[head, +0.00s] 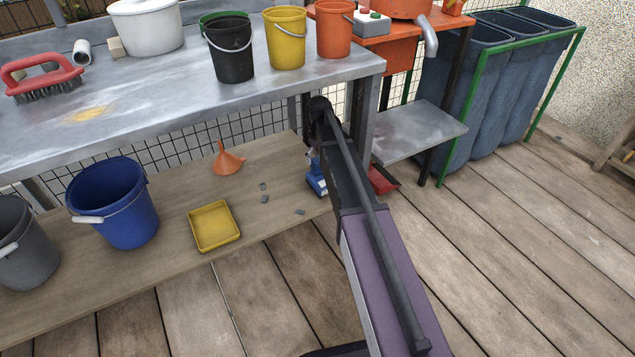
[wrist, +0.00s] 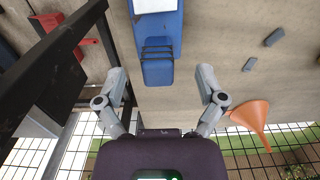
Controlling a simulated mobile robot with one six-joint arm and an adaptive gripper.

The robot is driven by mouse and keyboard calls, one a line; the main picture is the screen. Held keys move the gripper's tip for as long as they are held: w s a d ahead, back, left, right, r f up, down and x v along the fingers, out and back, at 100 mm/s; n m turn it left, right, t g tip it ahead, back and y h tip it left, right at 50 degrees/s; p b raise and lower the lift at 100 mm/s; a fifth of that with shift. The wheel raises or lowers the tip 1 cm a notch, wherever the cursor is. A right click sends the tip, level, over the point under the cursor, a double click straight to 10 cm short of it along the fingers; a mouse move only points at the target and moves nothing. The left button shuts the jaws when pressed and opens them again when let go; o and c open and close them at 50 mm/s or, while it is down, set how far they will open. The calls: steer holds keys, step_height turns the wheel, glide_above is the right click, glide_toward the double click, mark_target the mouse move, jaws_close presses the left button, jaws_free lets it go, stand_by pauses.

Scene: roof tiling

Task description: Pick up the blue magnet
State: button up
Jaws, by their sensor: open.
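The blue magnet (head: 316,182) is on the lower wooden shelf near its right end, partly hidden behind my arm in the head view. In the wrist view the blue magnet (wrist: 157,72) is a long blue block with dark bands and a pale panel near the top edge, where the frame cuts it off. My gripper (wrist: 161,76) is open, its grey fingers apart on the left and right of the magnet's near end. Neither finger appears to touch it. My gripper's fingers cannot be made out in the head view.
An orange funnel (head: 227,160), small grey pieces (head: 264,199) and a yellow tray (head: 213,226) lie on the lower shelf (head: 170,265). A dark table leg (wrist: 60,50) stands close on the left in the wrist view, with a red dustpan-like thing (head: 383,179) beyond. The metal tabletop (head: 190,95) is above.

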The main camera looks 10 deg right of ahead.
mark_target(319, 177)
steer(key=shift+f, duration=0.1)
stand_by(0.3)
steer(key=shift+w+f+b, duration=0.15)
steer(key=shift+f+b, duration=2.4)
steer(key=shift+b, duration=0.05)
steer(key=shift+c, duration=0.2)
steer(key=c, duration=1.1)
